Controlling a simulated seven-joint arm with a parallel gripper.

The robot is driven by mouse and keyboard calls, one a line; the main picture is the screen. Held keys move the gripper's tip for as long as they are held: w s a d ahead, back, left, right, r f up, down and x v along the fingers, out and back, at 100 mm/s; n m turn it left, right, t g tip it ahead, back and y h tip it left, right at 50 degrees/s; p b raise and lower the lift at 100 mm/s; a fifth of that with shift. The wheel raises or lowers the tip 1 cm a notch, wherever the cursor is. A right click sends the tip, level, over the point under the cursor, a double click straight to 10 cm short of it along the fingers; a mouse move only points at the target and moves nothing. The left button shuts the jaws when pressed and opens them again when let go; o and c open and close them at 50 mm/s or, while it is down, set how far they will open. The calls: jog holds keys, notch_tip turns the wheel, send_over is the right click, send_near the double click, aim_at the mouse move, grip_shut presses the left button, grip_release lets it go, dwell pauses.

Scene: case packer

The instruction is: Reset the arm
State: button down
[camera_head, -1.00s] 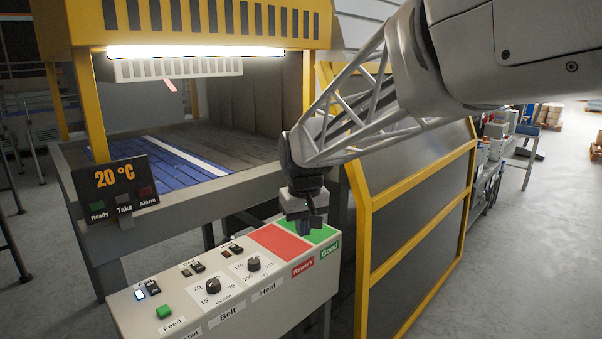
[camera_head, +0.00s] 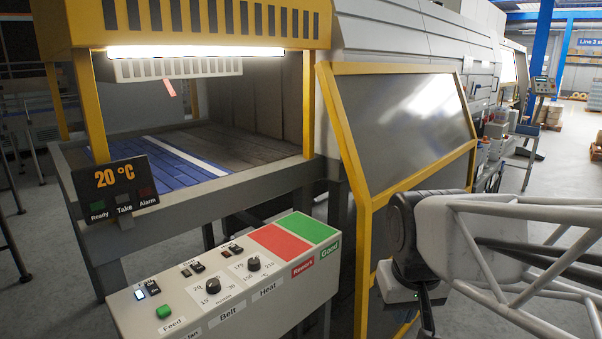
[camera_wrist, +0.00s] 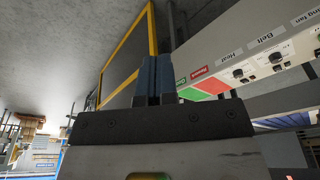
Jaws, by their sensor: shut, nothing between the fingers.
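My gripper (camera_head: 428,320) hangs at the lower right in the head view, to the right of the control panel and in front of the yellow-framed guard. Its fingers point down and run close to the bottom edge. In the wrist view my gripper's fingers (camera_wrist: 153,78) are together, with nothing between them. The control panel (camera_head: 225,310) stands apart from my gripper, and it also shows at the right of the wrist view (camera_wrist: 245,62).
The panel's top has a red pad (camera_head: 280,240), a green pad (camera_head: 308,228), knobs and a green button (camera_head: 164,312). The yellow-framed guard (camera_head: 405,130) stands behind my arm. A conveyor (camera_head: 150,165) lies at the left. Grey floor is open at the right.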

jog(key=s+d+f+m, duration=0.1)
jog(key=s+d+f, duration=0.1)
jog(key=s, duration=0.4)
jog(key=shift+s+d+f, duration=0.2)
jog(key=shift+s+f, duration=0.15)
jog(key=shift+s, duration=0.05)
dwell(0.8)
